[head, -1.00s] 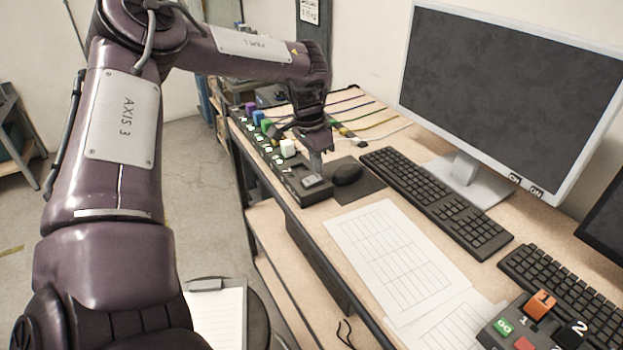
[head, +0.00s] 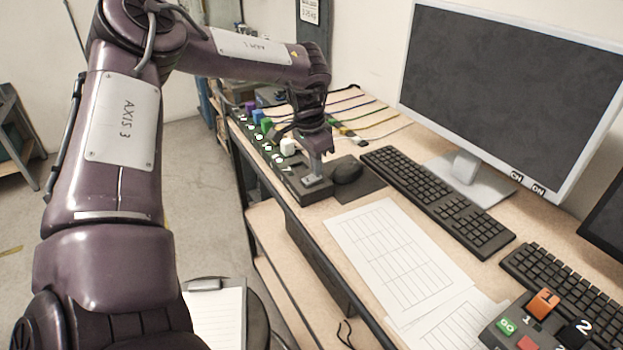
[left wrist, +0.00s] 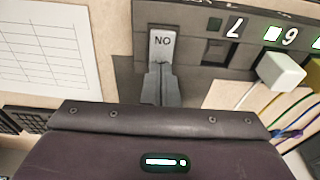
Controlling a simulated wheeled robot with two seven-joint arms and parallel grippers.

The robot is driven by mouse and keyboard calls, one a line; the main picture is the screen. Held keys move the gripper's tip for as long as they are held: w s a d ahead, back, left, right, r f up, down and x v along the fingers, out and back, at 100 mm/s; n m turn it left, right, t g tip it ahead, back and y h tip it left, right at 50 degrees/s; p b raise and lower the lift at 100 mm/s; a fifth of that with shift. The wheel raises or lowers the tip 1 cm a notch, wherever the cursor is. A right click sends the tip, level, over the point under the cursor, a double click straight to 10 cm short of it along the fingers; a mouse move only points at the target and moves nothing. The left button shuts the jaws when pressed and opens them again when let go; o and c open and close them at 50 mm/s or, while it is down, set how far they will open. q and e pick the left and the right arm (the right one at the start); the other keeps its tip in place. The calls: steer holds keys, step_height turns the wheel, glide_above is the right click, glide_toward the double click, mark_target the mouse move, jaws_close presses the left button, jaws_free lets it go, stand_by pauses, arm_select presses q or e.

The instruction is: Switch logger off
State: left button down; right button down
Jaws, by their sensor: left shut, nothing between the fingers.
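A dark power strip (head: 292,187) lies along the table's left edge, with a row of numbered sockets and lit green marks. At its near end is a grey rocker switch (head: 314,183), which shows in the left wrist view (left wrist: 163,44) with an upside-down "ON" label. My left gripper (head: 318,176) is shut and empty, pointing down at this switch. In the left wrist view its fingertips (left wrist: 160,80) meet the switch's near end; whether they press it I cannot tell. No label reading "logger" is legible. My right gripper is not in view.
A white plug (head: 288,147) and blue and green plugs stand in the strip. A mouse (head: 347,170), a keyboard (head: 440,200), printed sheets (head: 398,255) and a monitor (head: 500,90) lie to the right. A box with an orange switch (head: 543,303) is at the lower right.

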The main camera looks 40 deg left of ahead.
arm_select(q)
steer(key=shift+f+b, duration=0.35)
steer(key=shift+f, duration=0.05)
steer(key=shift+r, duration=0.1)
steer(key=shift+r+p, duration=1.8)
steer(key=shift+r, duration=1.65)
steer(key=shift+f, duration=0.1)
